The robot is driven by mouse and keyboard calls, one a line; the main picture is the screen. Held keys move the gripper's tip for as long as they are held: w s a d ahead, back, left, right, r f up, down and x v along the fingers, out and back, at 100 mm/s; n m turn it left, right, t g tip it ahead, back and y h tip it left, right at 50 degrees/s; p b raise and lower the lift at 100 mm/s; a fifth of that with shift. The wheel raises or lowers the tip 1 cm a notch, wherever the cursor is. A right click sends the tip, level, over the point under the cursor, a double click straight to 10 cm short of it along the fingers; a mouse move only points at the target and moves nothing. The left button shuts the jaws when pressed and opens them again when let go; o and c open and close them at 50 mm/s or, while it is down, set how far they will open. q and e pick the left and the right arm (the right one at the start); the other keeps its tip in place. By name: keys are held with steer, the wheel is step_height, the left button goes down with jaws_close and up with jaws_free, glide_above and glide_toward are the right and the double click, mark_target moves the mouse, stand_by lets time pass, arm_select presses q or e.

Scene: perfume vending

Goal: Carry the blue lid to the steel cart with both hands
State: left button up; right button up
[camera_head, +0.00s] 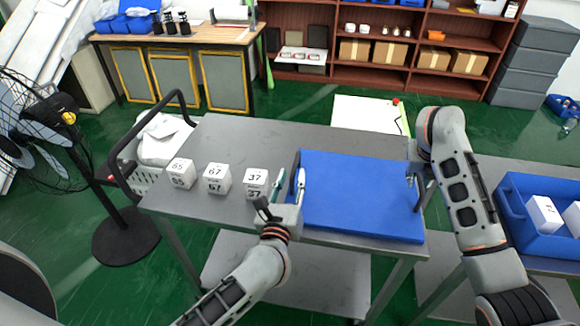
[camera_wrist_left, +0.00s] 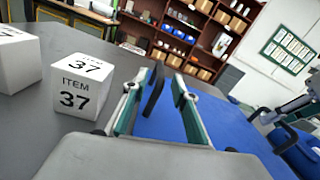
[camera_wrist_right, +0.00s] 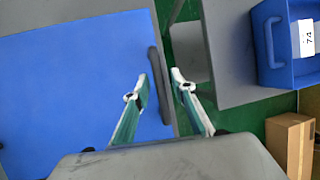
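The blue lid (camera_head: 360,195) lies flat on the right part of the steel cart (camera_head: 225,140). It has a dark handle at each side. My left gripper (camera_head: 290,182) is at the lid's left side, open; in the left wrist view the left handle (camera_wrist_left: 154,88) stands between its parted fingers (camera_wrist_left: 155,90). My right gripper (camera_head: 414,180) is at the lid's right side, its fingers mostly hidden by the arm. In the right wrist view its fingers (camera_wrist_right: 158,84) are parted, with the right handle (camera_wrist_right: 157,70) between them. I cannot tell whether any finger touches.
White numbered cubes (camera_head: 215,179) stand on the cart left of my left gripper. A blue bin (camera_head: 515,215) with white boxes is on another table at right. A black fan and a basket trolley stand at left. Shelves and a workbench are at the back.

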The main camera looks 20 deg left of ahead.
arm_select(q)
steer(key=s, duration=0.2)
steer(key=shift+s+d, duration=0.15)
steer(key=shift+s, duration=0.25)
arm_select(e)
steer(key=shift+r, duration=0.15)
steer(key=v, duration=1.1)
steer(key=shift+s+r, duration=0.2)
steer(key=shift+r, duration=0.1)
